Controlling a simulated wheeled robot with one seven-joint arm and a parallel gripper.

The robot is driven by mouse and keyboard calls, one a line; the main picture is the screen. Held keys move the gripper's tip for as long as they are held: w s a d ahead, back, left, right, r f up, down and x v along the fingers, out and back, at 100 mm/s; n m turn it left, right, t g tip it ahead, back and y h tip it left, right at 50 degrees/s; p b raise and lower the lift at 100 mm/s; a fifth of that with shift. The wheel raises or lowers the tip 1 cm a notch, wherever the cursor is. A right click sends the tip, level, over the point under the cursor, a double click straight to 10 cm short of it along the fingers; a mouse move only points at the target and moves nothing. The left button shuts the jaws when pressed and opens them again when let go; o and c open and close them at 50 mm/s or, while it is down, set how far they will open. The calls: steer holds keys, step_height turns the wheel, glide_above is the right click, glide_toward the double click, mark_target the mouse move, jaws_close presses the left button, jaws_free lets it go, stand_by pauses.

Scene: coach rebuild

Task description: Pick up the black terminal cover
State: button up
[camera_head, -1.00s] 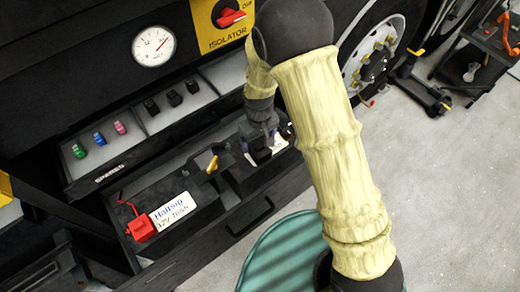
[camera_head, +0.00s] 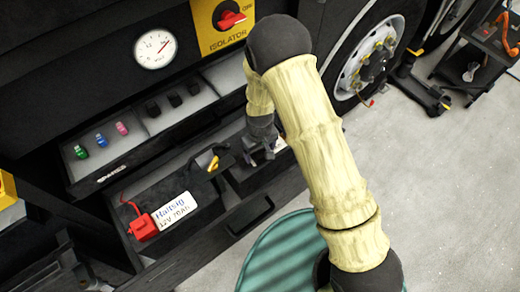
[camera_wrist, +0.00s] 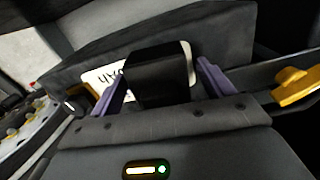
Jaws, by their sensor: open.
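The black terminal cover (camera_wrist: 150,75) is a dark block in the middle of the wrist view, in front of a white battery label (camera_wrist: 100,75). My gripper (camera_wrist: 157,80) is open, with one purple finger on each side of the cover. Gaps show beside the cover, and I cannot tell whether either finger touches it. In the head view my gripper (camera_head: 263,152) is over the right part of the open battery drawer, and it and my arm hide the cover there.
A red cover (camera_head: 143,227) and labelled battery (camera_head: 174,210) sit at the drawer's left. A black piece with a yellow lever (camera_head: 212,164) is left of my gripper. Above, a spares tray (camera_head: 112,175) holds green, blue, pink and several black pieces. A wheel (camera_head: 368,60) stands right.

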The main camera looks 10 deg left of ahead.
steer(key=shift+f, duration=0.15)
steer(key=shift+c, duration=0.2)
steer(key=c, duration=1)
step_height(320, 180, up, 10)
steer(key=shift+r+b, duration=0.1)
steer(key=shift+b, duration=0.4)
